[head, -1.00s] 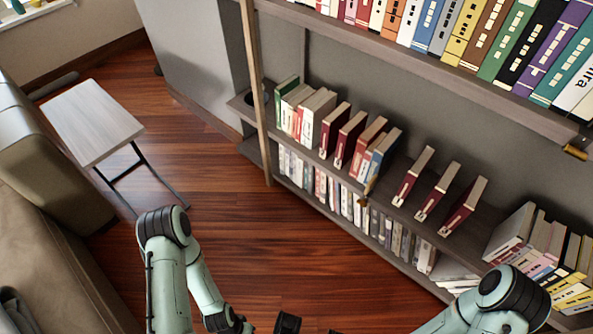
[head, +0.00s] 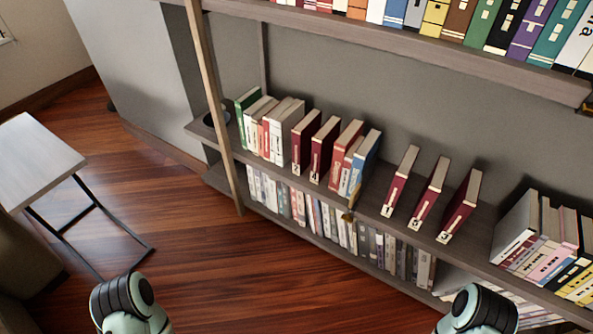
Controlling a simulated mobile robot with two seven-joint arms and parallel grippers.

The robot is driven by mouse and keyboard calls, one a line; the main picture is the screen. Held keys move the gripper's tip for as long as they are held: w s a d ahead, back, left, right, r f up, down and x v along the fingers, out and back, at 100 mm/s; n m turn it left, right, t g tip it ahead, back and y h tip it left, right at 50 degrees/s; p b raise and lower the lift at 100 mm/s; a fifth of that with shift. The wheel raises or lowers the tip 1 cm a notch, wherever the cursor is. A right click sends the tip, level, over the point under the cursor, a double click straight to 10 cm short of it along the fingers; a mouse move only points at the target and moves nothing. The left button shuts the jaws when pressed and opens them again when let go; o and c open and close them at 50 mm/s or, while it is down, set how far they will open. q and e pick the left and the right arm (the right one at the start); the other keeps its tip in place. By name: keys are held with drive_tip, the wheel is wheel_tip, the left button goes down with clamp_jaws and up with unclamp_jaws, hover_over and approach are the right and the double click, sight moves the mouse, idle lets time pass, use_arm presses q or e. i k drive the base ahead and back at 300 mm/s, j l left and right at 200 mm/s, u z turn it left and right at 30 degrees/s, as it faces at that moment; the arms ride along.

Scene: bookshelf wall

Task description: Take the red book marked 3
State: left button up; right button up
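Several dark red books with pale marks low on their spines stand on the middle shelf (head: 372,208). Two stand side by side at the left, a left one (head: 301,143) and a right one (head: 322,150). Three more lean apart from each other farther right: a left one (head: 399,182), a middle one (head: 428,194) and a right one (head: 459,207). The marks are too small to read surely, so I cannot tell which book carries the 3. Only upper parts of my two arms show at the bottom edge. Neither gripper is in view.
Green and pale books (head: 270,125) stand at the shelf's left end; a blue book (head: 362,163) is beside the left red group. A wooden post (head: 213,100) bounds the shelf. A stool (head: 35,160) stands left; the floor between is clear.

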sight(465, 200)
drive_tip(key=z, duration=1.3)
